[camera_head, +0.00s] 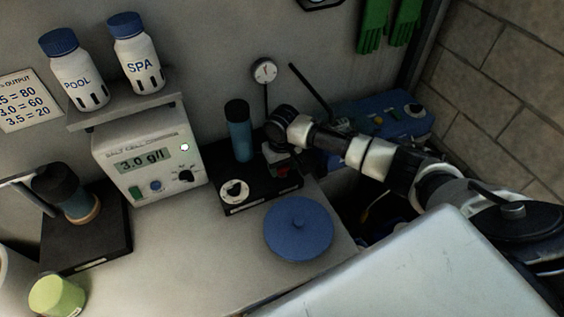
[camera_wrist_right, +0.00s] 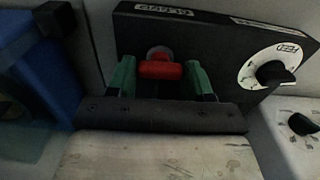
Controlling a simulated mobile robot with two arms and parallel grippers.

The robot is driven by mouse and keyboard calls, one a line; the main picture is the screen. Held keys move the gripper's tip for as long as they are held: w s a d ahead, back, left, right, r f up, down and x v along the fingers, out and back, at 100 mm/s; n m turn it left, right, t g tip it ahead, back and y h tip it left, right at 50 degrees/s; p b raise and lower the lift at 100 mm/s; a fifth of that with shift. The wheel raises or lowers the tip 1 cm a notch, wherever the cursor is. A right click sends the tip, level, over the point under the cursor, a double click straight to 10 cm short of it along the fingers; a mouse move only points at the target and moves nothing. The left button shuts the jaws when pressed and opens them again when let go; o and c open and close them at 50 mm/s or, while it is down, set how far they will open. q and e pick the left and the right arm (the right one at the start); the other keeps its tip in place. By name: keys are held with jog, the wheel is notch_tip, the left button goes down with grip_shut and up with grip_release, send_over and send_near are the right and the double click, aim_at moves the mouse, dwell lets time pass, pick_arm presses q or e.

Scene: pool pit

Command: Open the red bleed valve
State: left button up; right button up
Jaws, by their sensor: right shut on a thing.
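The red bleed valve (camera_wrist_right: 160,70) shows in the right wrist view as a red handle on a black base (camera_wrist_right: 215,45). My right gripper (camera_wrist_right: 160,78) has its two green fingers on either side of the handle and is shut on it. In the head view my right arm reaches in from the right, and the right gripper (camera_head: 281,160) is over the black base (camera_head: 238,201), beside a blue cylinder (camera_head: 239,133). A little red of the valve (camera_head: 283,171) shows under the gripper. My left gripper is not in view.
A gauge (camera_head: 264,71) stands behind the gripper. A blue round lid (camera_head: 298,229) lies in front of the black base. A salt cell controller (camera_head: 150,160) is to its left. A blue box (camera_head: 385,116) stands behind my right arm. A white dial (camera_wrist_right: 278,68) sits near the valve.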

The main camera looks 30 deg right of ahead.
jog(key=o, duration=0.9)
jog(key=shift+o, duration=0.2)
notch_tip(320, 180, up, 11)
jog(key=b, duration=0.2)
jog(key=shift+f, duration=0.15)
